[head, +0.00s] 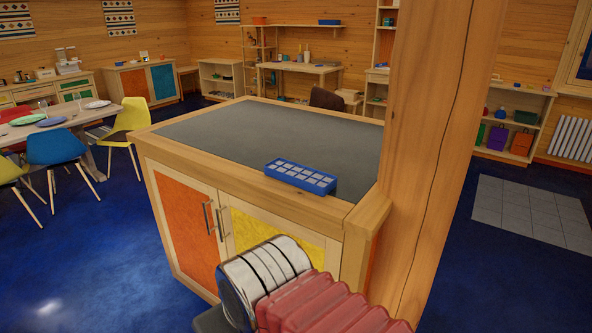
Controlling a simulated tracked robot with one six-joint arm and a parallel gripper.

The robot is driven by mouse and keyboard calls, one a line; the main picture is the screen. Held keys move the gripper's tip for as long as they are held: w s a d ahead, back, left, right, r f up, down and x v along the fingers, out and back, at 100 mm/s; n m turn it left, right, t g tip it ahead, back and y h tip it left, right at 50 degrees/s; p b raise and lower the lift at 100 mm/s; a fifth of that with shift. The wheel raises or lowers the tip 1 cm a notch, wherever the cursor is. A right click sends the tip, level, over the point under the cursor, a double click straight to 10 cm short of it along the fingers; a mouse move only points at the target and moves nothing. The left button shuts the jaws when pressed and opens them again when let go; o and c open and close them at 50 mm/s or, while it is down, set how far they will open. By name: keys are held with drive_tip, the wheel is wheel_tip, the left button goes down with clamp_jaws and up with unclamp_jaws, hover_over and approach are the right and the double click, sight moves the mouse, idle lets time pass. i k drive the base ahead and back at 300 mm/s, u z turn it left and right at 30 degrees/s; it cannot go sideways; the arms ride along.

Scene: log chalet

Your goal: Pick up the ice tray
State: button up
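The ice tray (300,177) is blue with pale square compartments. It lies flat on the near edge of the wooden cabinet's dark grey top (270,135), partly over the wooden border. Part of my arm, with a white banded section and a red ribbed sleeve, shows at the bottom, in front of the cabinet and below the tray. My gripper's fingers do not show. Nothing covers the tray.
A thick wooden post (430,150) stands right of the tray, against the cabinet's right side. The cabinet has an orange door (187,225) and a yellow door (262,232) with bar handles. The rest of its top is clear. Chairs and a dining table (60,123) stand left.

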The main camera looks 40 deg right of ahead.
sight(318, 183)
drive_tip(key=z, duration=0.2)
drive_tip(key=i, duration=1.05)
drive_tip(key=z, duration=0.15)
